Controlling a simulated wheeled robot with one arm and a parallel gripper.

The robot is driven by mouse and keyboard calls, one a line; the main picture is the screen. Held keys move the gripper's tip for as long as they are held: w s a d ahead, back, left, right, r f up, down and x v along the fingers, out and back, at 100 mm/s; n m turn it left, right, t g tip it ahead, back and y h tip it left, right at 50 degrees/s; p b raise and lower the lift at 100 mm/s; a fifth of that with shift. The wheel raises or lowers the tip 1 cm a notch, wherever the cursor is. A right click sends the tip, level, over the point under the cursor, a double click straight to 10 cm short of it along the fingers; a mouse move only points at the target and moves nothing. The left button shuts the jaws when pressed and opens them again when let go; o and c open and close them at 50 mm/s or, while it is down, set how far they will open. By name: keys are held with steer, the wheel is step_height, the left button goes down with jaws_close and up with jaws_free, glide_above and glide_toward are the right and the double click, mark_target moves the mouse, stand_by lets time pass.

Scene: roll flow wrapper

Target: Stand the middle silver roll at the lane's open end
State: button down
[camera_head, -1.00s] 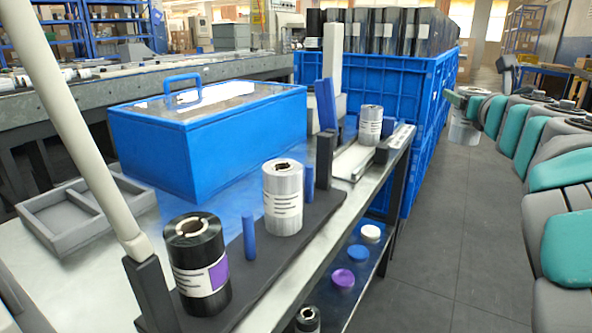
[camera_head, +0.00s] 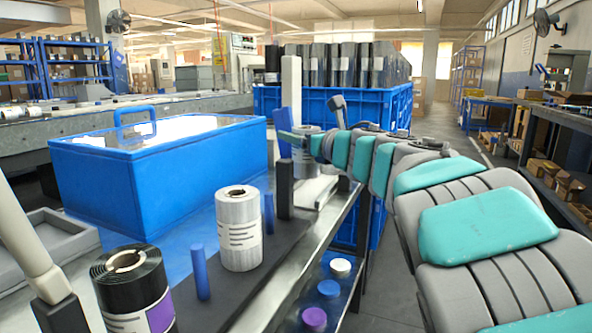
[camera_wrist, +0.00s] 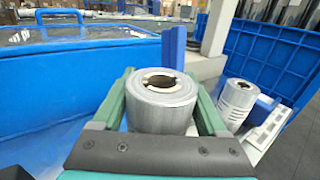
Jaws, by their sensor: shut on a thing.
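My gripper (camera_head: 303,138) is shut on a silver roll (camera_wrist: 162,105), with a green finger on each side of it in the wrist view. The held roll is upright, its open core facing up, and also shows in the head view (camera_head: 306,158). Another silver roll (camera_wrist: 237,98) stands to its right and farther back, by the pale lane (camera_wrist: 272,128). In the head view the held roll and my gripper overlap that area. A third silver roll (camera_head: 239,230) stands nearer on the dark board. I cannot tell the held roll's height above the surface below.
A black roll (camera_head: 133,288) stands at the near end of the dark board, with blue pegs (camera_head: 200,272) beside the rolls. A large blue box (camera_head: 160,165) is on the left. A blue post (camera_wrist: 174,48) and a white post (camera_head: 291,90) rise close behind the held roll.

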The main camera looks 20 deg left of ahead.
mark_target(300, 156)
steer(key=shift+f+b, duration=0.75)
steer(key=shift+f, duration=1.7)
steer(key=shift+f, duration=0.15)
jaws_free()
steer(key=shift+s+d, duration=0.1)
steer(key=shift+d, duration=0.1)
steer(key=v, duration=1.1)
steer(key=shift+s+d, duration=0.2)
steer(key=shift+s, duration=0.1)
